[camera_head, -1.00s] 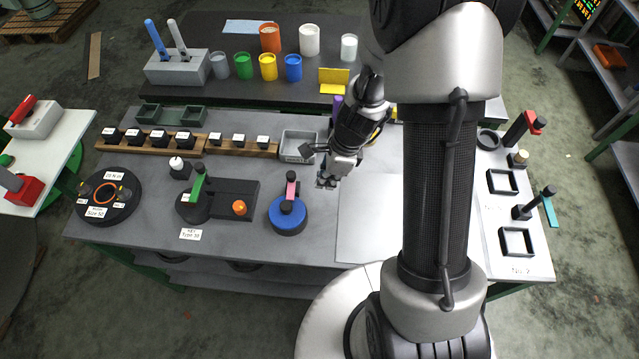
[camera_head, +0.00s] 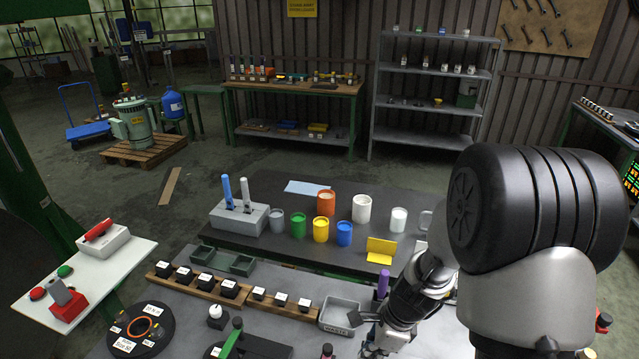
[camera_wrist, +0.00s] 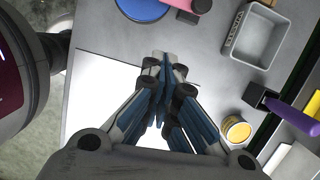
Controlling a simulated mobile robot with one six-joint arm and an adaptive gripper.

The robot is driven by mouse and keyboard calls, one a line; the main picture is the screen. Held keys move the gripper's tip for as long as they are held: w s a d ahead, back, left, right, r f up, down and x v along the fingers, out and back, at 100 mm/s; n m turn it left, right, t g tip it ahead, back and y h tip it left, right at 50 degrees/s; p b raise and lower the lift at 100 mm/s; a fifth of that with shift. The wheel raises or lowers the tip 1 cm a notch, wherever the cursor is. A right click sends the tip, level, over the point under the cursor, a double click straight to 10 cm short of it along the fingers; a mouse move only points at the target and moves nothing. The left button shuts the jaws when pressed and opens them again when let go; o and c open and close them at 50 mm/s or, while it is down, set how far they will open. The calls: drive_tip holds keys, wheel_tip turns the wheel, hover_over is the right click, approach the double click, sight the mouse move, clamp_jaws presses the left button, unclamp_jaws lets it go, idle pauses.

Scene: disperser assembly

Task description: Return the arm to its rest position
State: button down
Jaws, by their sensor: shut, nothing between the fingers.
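My gripper (camera_head: 385,345) is above the front table, near the grey waste tray (camera_head: 338,316), at the lower edge of the head view. In the wrist view my gripper (camera_wrist: 163,62) points down with its fingertips together, shut and empty. Below it are a white sheet (camera_wrist: 100,88) and bare grey table top. My arm bends up and to the right in the head view and hides the right part of the table.
The waste tray (camera_wrist: 258,38), a purple-handled tool (camera_wrist: 290,113) and a yellow-topped round container (camera_wrist: 236,130) lie right of my gripper in the wrist view. A blue disc (camera_wrist: 143,8) is at the top. Several coloured cups, such as the orange one (camera_head: 326,203), stand on the dark table behind.

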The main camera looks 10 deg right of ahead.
drive_tip(key=s+a+r+n+t+h+b, duration=0.1)
drive_tip(key=s+a+r+n+b, duration=0.1)
drive_tip(key=s+r+n, duration=0.5)
drive_tip(key=s+a+r+n+t+b, duration=0.1)
drive_tip(key=s+r+n+t+b, duration=0.15)
drive_tip(key=r+n, duration=0.7)
drive_tip(key=s+d+r+n+h, duration=0.1)
drive_tip(key=s+r+n, duration=0.2)
drive_tip(key=s+n, duration=0.2)
drive_tip(key=shift+s+r+h, duration=0.3)
drive_tip(key=shift+s+r, duration=0.05)
drive_tip(key=shift+s, duration=0.85)
drive_tip(key=shift+d, duration=0.1)
